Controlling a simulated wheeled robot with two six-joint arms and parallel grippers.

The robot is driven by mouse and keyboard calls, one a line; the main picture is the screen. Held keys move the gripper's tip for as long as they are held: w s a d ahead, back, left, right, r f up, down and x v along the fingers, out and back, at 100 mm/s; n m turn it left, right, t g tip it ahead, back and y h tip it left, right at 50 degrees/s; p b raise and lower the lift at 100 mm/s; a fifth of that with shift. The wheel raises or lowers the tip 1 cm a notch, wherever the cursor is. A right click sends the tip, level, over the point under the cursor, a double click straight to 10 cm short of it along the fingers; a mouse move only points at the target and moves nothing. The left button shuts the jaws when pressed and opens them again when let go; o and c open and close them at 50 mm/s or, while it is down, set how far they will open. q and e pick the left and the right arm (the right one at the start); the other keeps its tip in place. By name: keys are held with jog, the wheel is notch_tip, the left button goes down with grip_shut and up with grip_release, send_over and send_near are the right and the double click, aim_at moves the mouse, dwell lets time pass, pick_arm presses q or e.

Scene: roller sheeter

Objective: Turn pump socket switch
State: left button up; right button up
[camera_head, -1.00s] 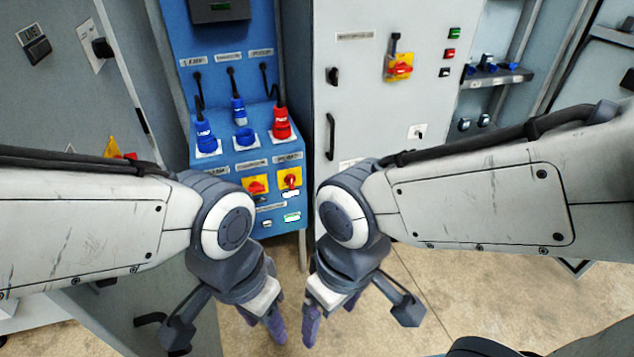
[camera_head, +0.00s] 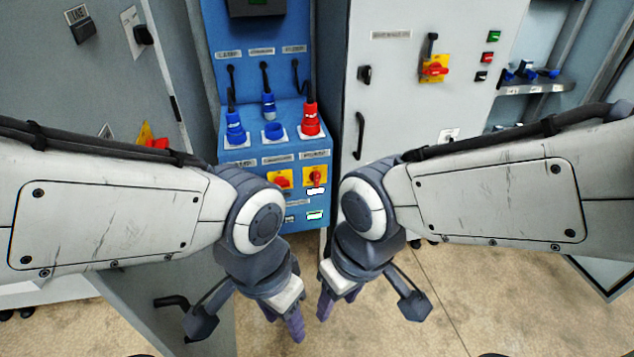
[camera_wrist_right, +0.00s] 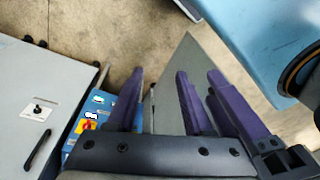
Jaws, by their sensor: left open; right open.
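A blue socket panel (camera_head: 293,213) stands ahead in the head view, behind my arms. Two yellow plates with red rotary switches show on its lower face, a left switch (camera_head: 282,181) and a right switch (camera_head: 316,177). The labels are too small to read, so I cannot tell which is the pump socket switch. My left gripper (camera_head: 282,318) is open and empty, below and nearer than the switches. My right gripper (camera_head: 338,300) is open and empty beside it. In the right wrist view, a red-and-yellow switch (camera_wrist_right: 86,125) shows left of my right gripper (camera_wrist_right: 160,75).
Above the switches are a blue plug (camera_head: 235,127), a blue socket (camera_head: 273,133) and a red plug (camera_head: 310,119). A grey cabinet (camera_head: 400,110) with a red-yellow switch (camera_head: 434,69) stands to the right. Another grey cabinet (camera_head: 110,80) is at left. Bare floor (camera_head: 480,280) lies lower right.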

jog(key=w+a+f+m+t+y+b, duration=0.1)
jog(key=w+a+f+t+b, duration=0.15)
jog(key=w+f+b, duration=0.4)
jog(key=w+a+f+t+y+b, duration=0.1)
jog(key=w+a+f+t+b, duration=0.15)
jog(key=w, duration=0.75)
jog(key=m+t+b, duration=0.3)
jog(key=t+b, duration=0.9)
jog(key=b, duration=0.9)
send_near(317, 175)
jog(key=shift+y, duration=0.3)
jog(key=b+x, duration=0.1)
jog(key=x, duration=0.7)
jog(key=shift+w+d+f+b, duration=0.1)
jog(key=shift+w+b, duration=0.25)
jog(key=shift+b, duration=0.05)
jog(key=shift+c, duration=0.3)
grip_shut()
